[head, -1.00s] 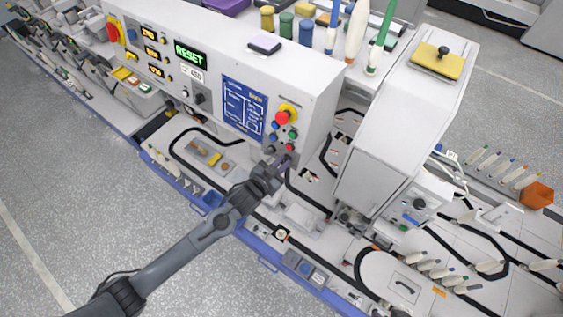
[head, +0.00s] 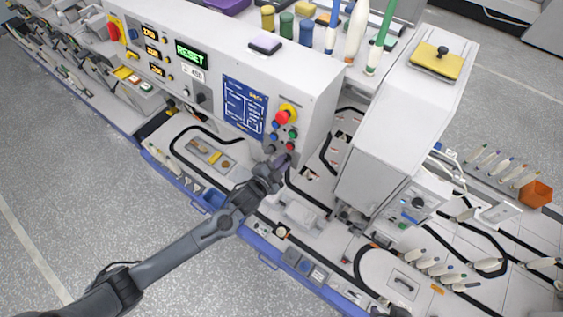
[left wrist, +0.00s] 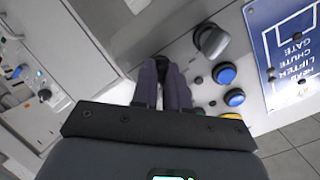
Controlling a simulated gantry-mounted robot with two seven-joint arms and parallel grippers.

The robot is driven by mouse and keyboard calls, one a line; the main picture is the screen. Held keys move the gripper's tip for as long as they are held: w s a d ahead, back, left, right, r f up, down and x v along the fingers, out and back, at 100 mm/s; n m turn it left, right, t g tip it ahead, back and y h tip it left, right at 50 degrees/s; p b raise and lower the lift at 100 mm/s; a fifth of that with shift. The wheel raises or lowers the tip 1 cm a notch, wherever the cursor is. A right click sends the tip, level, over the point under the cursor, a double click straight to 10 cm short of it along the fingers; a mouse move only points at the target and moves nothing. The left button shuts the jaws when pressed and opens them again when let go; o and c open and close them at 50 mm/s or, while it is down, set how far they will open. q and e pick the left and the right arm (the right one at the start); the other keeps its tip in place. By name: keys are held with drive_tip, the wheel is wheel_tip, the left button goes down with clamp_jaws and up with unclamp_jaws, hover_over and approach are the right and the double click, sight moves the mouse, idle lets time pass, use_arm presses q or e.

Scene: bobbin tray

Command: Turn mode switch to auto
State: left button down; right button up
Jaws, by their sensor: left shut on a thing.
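The mode switch appears to be the small dark knob (left wrist: 163,64) on the light grey panel, seen between my fingertips in the left wrist view. My left gripper (left wrist: 163,76), with purple-grey fingers, is shut on it. In the head view the left gripper (head: 280,160) is at the lower right of the panel face (head: 312,130), below the red and green buttons. There the gripper covers the knob. The knob's pointer direction and any auto label cannot be made out. My right gripper is not in view.
A red stop button (head: 283,117) on yellow sits above the gripper. Blue buttons (left wrist: 225,73) and a grey knob (left wrist: 212,40) are close beside the fingers. A blue diagram plate (head: 243,107) is left of them. A tall white housing (head: 400,120) stands to the right.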

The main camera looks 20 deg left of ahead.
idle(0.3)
use_arm(q)
drive_tip(key=c, duration=1.1)
unclamp_jaws()
drive_tip(key=shift+c, duration=0.2)
drive_tip(key=b+v, duration=0.1)
drive_tip(key=v, duration=1)
drive_tip(key=shift+b, duration=0.3)
